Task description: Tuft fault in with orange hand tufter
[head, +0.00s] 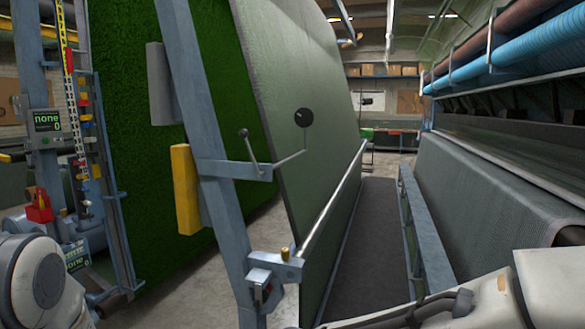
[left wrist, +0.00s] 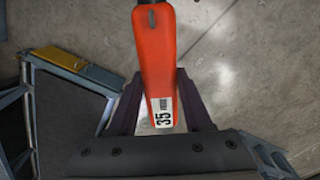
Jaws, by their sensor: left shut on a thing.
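The orange hand tufter (left wrist: 155,55) with a "35" label is in the left wrist view, upright in the picture. My left gripper (left wrist: 157,88) has its dark fingers on both sides of it and is shut on it, above a grey concrete floor. In the head view a tall sheet of turf shows its green pile (head: 215,90) on the left and its grey backing (head: 285,60) facing right. A black disc (head: 303,118) on a bent rod is at the backing. I cannot make out a fault. My right gripper is out of view.
A blue-grey frame post (head: 205,140) with a yellow block (head: 185,188) stands before the turf. A machine with a grey roll of cloth (head: 480,190) is at the right. A dark floor strip (head: 370,230) runs between.

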